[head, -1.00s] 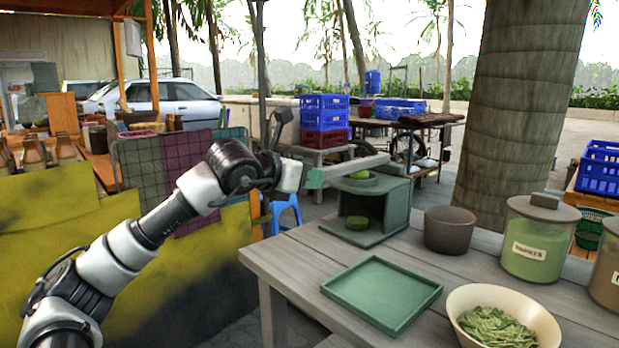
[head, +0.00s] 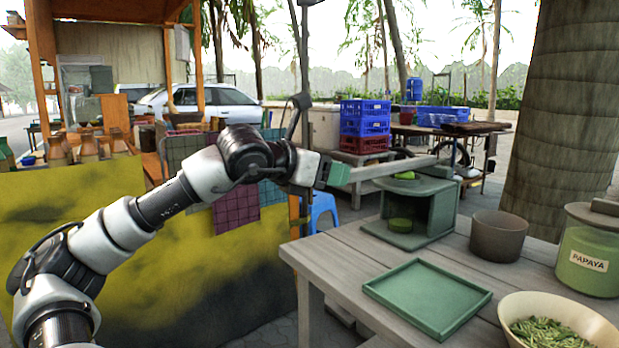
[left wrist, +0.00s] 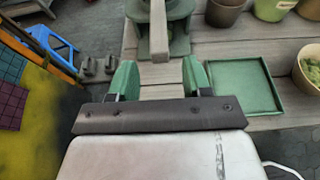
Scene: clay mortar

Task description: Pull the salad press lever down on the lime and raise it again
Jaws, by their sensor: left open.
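The salad press (head: 440,212) is a grey-green open-fronted box on the wooden table. A green lime (head: 400,225) sits inside it on the base. Another green round piece (head: 405,175) shows at the top, under the lever. The pale lever (head: 395,168) sticks out to the left, raised and nearly level. My left gripper (head: 337,174) is at the lever's free end, with green fingers. In the left wrist view my left gripper (left wrist: 160,78) is open, and the lever (left wrist: 158,30) points between its fingers, apparently without being clamped. My right gripper is not in view.
A green tray (head: 425,297) lies in front of the press. A brown pot (head: 498,236), a papaya jar (head: 590,255) and a bowl of green shreds (head: 560,325) stand to the right. A blue stool (head: 322,208) is beyond the table's left edge.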

